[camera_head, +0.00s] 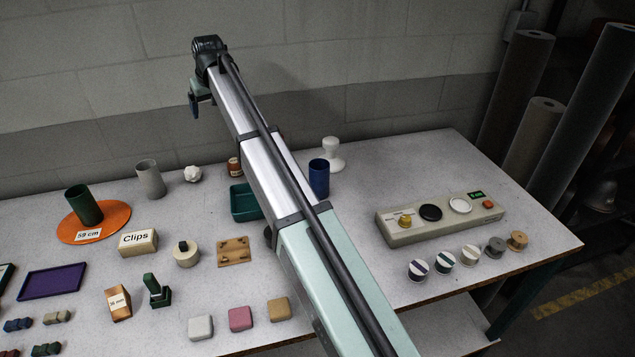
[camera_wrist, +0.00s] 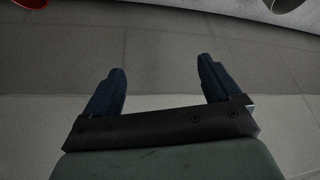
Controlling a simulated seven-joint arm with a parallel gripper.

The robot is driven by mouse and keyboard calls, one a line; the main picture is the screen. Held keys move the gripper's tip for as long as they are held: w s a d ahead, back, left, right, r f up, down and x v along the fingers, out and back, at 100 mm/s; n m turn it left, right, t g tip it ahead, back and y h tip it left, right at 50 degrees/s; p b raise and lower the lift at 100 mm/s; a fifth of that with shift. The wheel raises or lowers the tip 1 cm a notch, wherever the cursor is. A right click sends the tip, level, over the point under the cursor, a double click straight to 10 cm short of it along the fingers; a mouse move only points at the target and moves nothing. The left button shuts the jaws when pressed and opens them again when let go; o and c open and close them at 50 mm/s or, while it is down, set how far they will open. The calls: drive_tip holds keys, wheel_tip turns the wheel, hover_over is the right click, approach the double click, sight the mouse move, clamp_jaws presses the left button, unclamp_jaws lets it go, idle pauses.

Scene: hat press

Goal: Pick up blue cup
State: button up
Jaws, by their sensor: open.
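The blue cup (camera_head: 319,178) stands upright on the table, just right of my arm in the head view. It is close to a white knobbed form and nothing holds it. My gripper (camera_head: 194,108) is raised at the far end of the arm, up and to the left of the cup, well apart from it. In the wrist view my gripper (camera_wrist: 162,68) has its two dark blue fingers spread, with nothing between them. The blue cup cannot be made out in the wrist view.
The white knobbed form (camera_head: 333,155) stands just behind the cup. A green tray (camera_head: 245,203) lies left of the arm. A grey cylinder (camera_head: 150,179) and a green cup (camera_head: 84,205) on an orange disc stand farther left. A control box (camera_head: 440,219) is at right.

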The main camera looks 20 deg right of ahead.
drive_tip(key=s+d+r+m, duration=0.1)
drive_tip(key=s+d+m, duration=0.1)
drive_tip(key=d, duration=1.3)
drive_tip(key=s+d+m+h, duration=0.1)
drive_tip(key=s+d+m, duration=0.1)
drive_tip(key=s+d, duration=1.35)
drive_tip(key=s+a+f+n, duration=0.1)
drive_tip(key=s+f+n, duration=0.25)
drive_tip(key=s, duration=0.25)
approach(319, 168)
wheel_tip(319, 168, down, 2)
drive_tip(key=shift+g+y, duration=0.3)
drive_tip(key=shift+s+a+x, duration=0.15)
drive_tip(key=shift+x, duration=1.2)
drive_tip(key=shift+s+a+x, duration=0.1)
drive_tip(key=shift+a+x, duration=0.05)
drive_tip(key=shift+x, duration=1.25)
drive_tip(key=c, duration=1.4)
